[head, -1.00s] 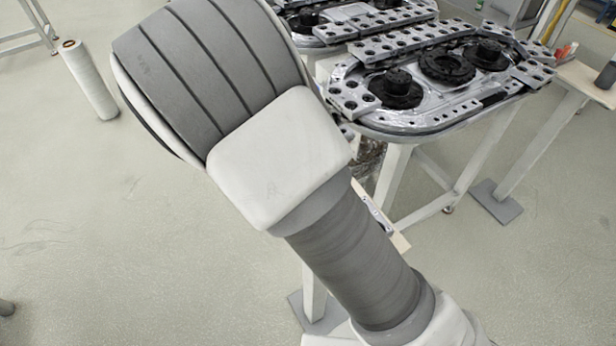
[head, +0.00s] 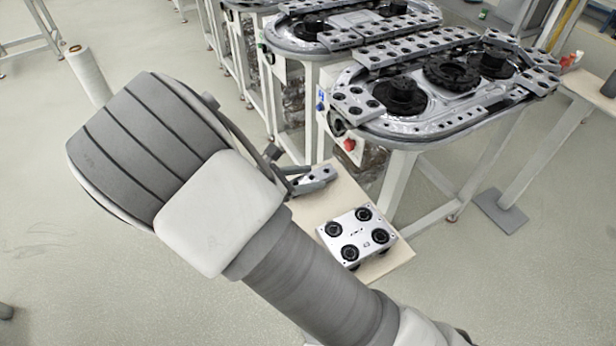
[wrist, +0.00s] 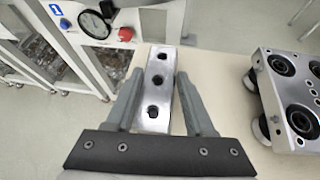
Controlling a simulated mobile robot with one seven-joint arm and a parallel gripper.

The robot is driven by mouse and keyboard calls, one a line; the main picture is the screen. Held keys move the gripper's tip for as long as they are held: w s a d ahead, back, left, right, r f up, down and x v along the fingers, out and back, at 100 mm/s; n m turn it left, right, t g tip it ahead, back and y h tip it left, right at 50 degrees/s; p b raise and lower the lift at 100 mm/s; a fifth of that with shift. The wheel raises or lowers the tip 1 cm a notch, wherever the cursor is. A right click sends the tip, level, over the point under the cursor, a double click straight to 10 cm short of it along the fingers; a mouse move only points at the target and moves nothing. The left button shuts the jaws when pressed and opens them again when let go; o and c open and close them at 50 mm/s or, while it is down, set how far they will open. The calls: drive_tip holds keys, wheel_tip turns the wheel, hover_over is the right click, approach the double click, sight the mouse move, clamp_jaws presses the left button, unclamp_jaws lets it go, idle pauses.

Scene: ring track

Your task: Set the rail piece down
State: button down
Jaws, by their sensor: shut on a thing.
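The rail piece (wrist: 158,88) is a silver metal bar with a row of dark holes. It lies lengthwise between the two grey fingers of my gripper (wrist: 160,78) in the wrist view, and the fingers are shut on it. In the head view the rail piece (head: 316,181) shows at the end of my gripper (head: 298,178), over the pale wooden table top (head: 310,208). I cannot tell whether it touches the wood. My arm hides the near left part of the table top in the head view.
A silver carriage plate with black wheels (head: 357,235) stands on the same table top, right of the rail piece. The ring track (head: 440,125) stands on a white frame behind. A cabinet with a gauge and red knob (wrist: 100,25) is close beyond the table edge.

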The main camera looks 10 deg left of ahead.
drive_tip(key=shift+c, duration=1.3)
unclamp_jaws()
